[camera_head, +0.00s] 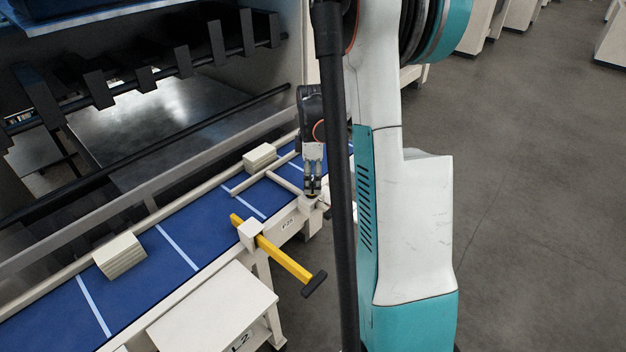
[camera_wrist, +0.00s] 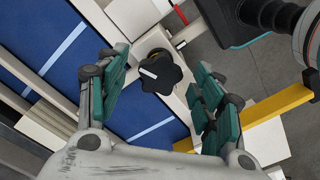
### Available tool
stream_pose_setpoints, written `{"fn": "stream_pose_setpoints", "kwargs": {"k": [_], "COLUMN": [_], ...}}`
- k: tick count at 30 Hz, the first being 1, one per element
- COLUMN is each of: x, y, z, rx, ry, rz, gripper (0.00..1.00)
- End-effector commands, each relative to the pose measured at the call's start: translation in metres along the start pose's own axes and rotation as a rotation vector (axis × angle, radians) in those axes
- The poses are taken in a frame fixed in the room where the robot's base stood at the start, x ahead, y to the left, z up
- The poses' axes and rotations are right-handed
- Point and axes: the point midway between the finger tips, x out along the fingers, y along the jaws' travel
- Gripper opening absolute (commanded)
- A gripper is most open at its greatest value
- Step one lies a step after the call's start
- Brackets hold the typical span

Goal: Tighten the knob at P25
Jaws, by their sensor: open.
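The knob (camera_wrist: 160,73) is black and lobed, with a white pointer mark, in the upper middle of the wrist view. It sits on a pale block at the edge of the blue table. My gripper (camera_wrist: 157,66) is open, with one green-padded finger on each side of the knob; gaps show between pads and knob. In the head view my gripper (camera_head: 312,184) points down over the white post at the rail corner, where the knob is mostly hidden. A label reading P25 (camera_head: 288,224) is on the rail face just left of that post.
A yellow bar (camera_head: 284,258) with a black end sticks out from the rail near the label; it also shows at right in the wrist view (camera_wrist: 268,108). Cream blocks (camera_head: 120,256) lie on the blue table (camera_head: 165,251). A white L2 surface (camera_head: 215,305) stands below. Open floor lies right.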

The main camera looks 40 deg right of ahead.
Motion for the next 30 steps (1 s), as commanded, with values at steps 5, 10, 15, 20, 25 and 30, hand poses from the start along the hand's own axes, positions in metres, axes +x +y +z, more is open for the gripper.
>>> {"fn": "stream_pose_setpoints", "kwargs": {"k": [5, 10, 15, 20, 25, 30], "x": [0.0060, 0.0059, 0.0058, 0.0057, 0.0058, 0.0063], "y": [-0.0003, -0.0003, -0.0002, -0.0002, -0.0001, -0.0002], "z": [0.0000, 0.0001, 0.0000, -0.0001, -0.0002, -0.0003], "rx": [0.000, 0.000, 0.000, 0.000, 0.009, 0.054], "ry": [0.000, 0.000, 0.000, 0.000, 0.000, 0.001], "rz": [0.000, 0.000, 0.000, 0.000, 0.000, 0.001], "gripper": [0.61, 0.61, 0.32, 0.15, 0.15, 0.15]}}
